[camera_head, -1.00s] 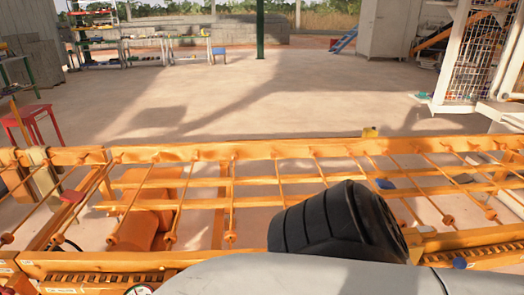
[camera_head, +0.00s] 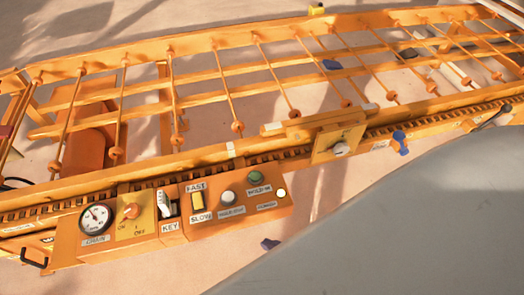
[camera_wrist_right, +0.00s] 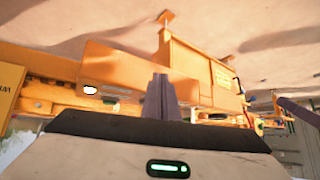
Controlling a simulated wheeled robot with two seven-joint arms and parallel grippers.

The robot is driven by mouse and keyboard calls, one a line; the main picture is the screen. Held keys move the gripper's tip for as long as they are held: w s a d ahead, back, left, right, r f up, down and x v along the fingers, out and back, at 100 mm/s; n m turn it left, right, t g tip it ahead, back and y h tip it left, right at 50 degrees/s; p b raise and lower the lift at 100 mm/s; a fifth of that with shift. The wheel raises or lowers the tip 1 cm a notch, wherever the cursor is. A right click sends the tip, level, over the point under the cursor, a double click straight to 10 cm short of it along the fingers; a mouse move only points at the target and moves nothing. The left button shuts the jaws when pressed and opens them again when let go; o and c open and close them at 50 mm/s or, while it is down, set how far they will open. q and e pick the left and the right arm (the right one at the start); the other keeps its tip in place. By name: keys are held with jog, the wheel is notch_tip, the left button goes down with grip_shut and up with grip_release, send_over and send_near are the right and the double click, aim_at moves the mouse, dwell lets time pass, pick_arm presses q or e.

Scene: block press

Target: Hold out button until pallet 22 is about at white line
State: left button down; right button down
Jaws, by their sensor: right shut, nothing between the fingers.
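The hold out button (camera_head: 228,197) is a pale round button on the orange control panel (camera_head: 195,226), below and left of the green hold in button (camera_head: 255,178). A short white line (camera_head: 231,150) crosses the orange rail above the panel. No pallet with a readable 22 shows. My right gripper (camera_wrist_right: 160,95) shows in the right wrist view, its dark fingers shut and empty in front of an orange box. Whether it touches anything I cannot tell. In the head view only my grey arm shows clearly, at lower right. My left gripper is not in view.
The panel also has a gauge (camera_head: 95,218), an on/off knob (camera_head: 130,211), a key switch (camera_head: 167,204), a fast/slow switch (camera_head: 197,201) and a small bright lamp (camera_head: 281,193). An orange block with a grey knob (camera_head: 340,149) sits on the rail to the right.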

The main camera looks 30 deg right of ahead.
jog(key=w+r, duration=0.1)
jog(key=w, duration=0.3)
jog(key=w+a+r+y, duration=0.1)
jog(key=w+r, duration=0.1)
jog(key=w, duration=0.1)
jog(key=w+r+m+y, duration=0.1)
jog(key=w, duration=0.3)
jog(key=shift+w+a+r+g, duration=0.15)
jog(key=shift+w+r+g, duration=0.15)
jog(key=shift+w+r, duration=0.1)
jog(key=w+r+g+y, duration=0.1)
jog(key=w+r+y, duration=0.1)
jog(key=w+r, duration=0.4)
jog(key=shift+w+r+g+y, duration=0.3)
jog(key=shift+r+g, duration=0.1)
jog(key=shift+r, duration=0.55)
